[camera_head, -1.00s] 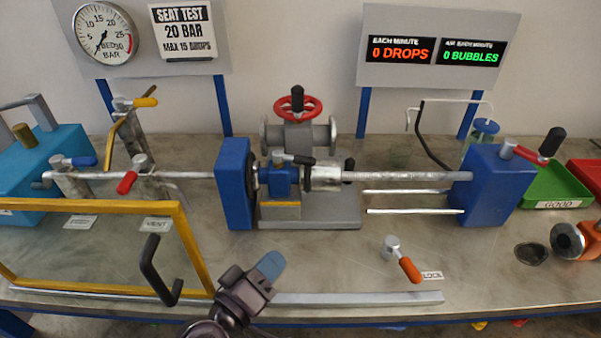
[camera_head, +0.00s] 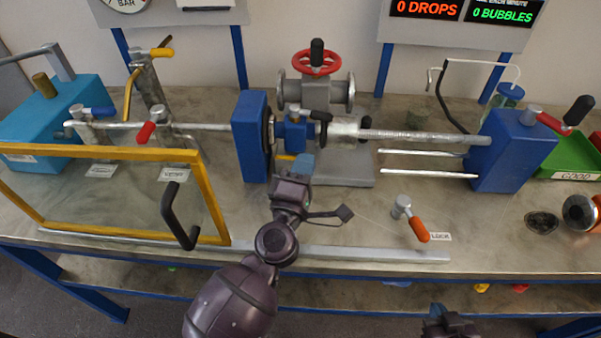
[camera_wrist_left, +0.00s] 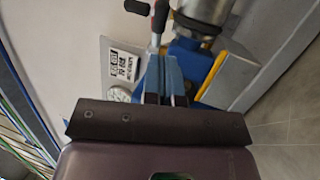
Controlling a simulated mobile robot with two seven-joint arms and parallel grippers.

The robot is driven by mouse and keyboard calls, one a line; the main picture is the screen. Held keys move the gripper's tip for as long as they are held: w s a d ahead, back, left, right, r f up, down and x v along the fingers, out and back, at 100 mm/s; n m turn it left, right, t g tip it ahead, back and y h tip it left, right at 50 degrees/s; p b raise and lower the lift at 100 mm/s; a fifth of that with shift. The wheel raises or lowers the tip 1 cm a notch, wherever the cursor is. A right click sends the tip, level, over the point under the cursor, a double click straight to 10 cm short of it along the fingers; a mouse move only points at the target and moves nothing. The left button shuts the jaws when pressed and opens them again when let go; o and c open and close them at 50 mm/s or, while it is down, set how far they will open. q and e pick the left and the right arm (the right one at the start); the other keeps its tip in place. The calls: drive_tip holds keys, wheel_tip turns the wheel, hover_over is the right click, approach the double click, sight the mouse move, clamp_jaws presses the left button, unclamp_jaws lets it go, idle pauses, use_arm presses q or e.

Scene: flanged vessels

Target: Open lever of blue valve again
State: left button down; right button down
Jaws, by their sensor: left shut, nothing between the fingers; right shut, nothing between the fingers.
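The blue valve (camera_head: 294,133) sits clamped in the middle of the bench rig, between the large blue end block and the silver pipe sleeve. Its black-handled lever (camera_head: 320,116) points right, roughly along the pipe. In the left wrist view the lever (camera_wrist_left: 160,17) is just beyond my fingertips, with blue valve body (camera_wrist_left: 190,58) beside them. My left gripper (camera_head: 303,163) is shut and empty, in front of and just below the valve; contact cannot be told. In the left wrist view its fingers (camera_wrist_left: 162,75) are together. My right gripper (camera_head: 446,318) is at the bottom edge, partly cut off.
A yellow-framed clear guard (camera_head: 222,215) with a black handle stands at left front. An orange lock lever (camera_head: 418,230) is on the bench at right. A red handwheel (camera_head: 317,62) is behind the valve. The right blue block (camera_head: 515,150) has a red lever.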

sight(323, 120)
use_arm(q)
drive_tip(key=x, duration=0.9)
use_arm(e)
drive_tip(key=shift+r, duration=0.15)
use_arm(q)
drive_tip(key=shift+w+d+r+p, duration=0.1)
drive_tip(key=shift+w+d+p, duration=0.2)
drive_tip(key=shift+w+d, duration=0.25)
use_arm(e)
drive_tip(key=shift+a+r, duration=0.1)
drive_tip(key=shift+r, duration=0.35)
use_arm(q)
drive_tip(key=shift+r, duration=0.15)
